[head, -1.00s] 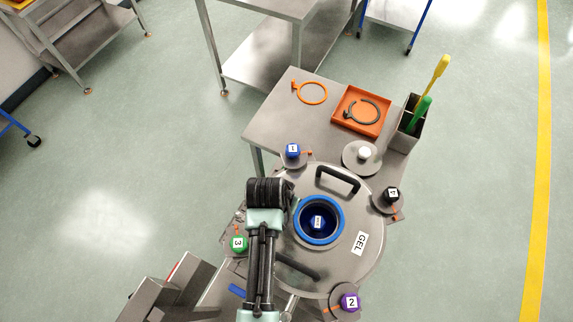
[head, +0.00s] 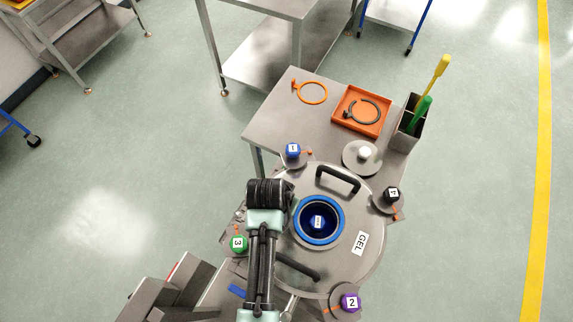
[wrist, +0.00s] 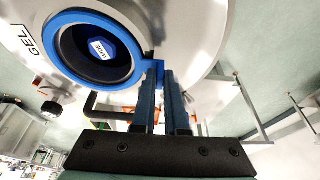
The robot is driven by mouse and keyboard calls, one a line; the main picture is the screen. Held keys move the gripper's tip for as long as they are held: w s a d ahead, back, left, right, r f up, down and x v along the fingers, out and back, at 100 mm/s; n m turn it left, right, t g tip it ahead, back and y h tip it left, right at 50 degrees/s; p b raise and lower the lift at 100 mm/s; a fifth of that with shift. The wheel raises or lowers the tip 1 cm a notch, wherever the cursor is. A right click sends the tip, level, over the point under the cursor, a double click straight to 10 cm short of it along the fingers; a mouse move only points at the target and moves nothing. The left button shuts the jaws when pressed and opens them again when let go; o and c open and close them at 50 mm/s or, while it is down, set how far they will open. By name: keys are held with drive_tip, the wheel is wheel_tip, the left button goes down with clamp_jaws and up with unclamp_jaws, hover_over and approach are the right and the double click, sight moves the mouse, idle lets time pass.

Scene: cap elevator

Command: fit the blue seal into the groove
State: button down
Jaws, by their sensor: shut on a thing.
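The blue seal (head: 319,197) is a ring with a small tab. It lies around the round opening in the grey lid marked GEL (head: 350,272). In the wrist view my gripper (wrist: 163,75) is shut on the tab of the seal (wrist: 88,14), at the ring's right side. The ring looks roughly concentric with the opening. The groove is hidden under or beside the ring, and I cannot tell whether the seal is seated in it. In the head view my arm hides the fingers.
Two dark handles (head: 338,179) stand up from the lid. Behind are an orange ring (head: 313,93), an orange tray (head: 340,117) with a dark ring, and a holder (head: 408,138) with yellow and green tools.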

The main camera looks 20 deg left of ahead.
drive_tip(key=c, duration=0.9)
unclamp_jaws()
drive_tip(key=shift+o, duration=0.2)
drive_tip(key=v, duration=0.7)
drive_tip(key=shift+p, duration=0.4)
drive_tip(key=shift+w, duration=0.1)
drive_tip(key=w+r+t+y+b, duration=0.1)
drive_tip(key=w+r+t+b, duration=0.4)
drive_tip(key=w+r, duration=0.4)
drive_tip(key=w+d+r+t+y+b, duration=0.1)
drive_tip(key=w+d+r+t+b, duration=0.2)
drive_tip(key=r, duration=0.5)
drive_tip(key=w+r+t+b, duration=0.2)
drive_tip(key=w+r+t, duration=0.25)
drive_tip(key=r, duration=0.35)
drive_tip(key=s+d+r+t+b, duration=0.2)
drive_tip(key=s+d+r+t, duration=0.1)
drive_tip(key=r, duration=0.5)
drive_tip(key=s+d+r+t+h+b, duration=0.1)
drive_tip(key=s+d+r+t+b, duration=0.2)
drive_tip(key=s+r, duration=0.3)
drive_tip(key=s+d+r+t+h+b, duration=0.1)
drive_tip(key=s+r+t, duration=0.4)
drive_tip(key=r, duration=0.6)
drive_tip(key=d+b, duration=0.1)
drive_tip(key=d, duration=0.1)
drive_tip(key=shift+s+d+r, duration=0.15)
drive_tip(key=shift+d+r, duration=0.1)
drive_tip(key=shift+d, duration=0.1)
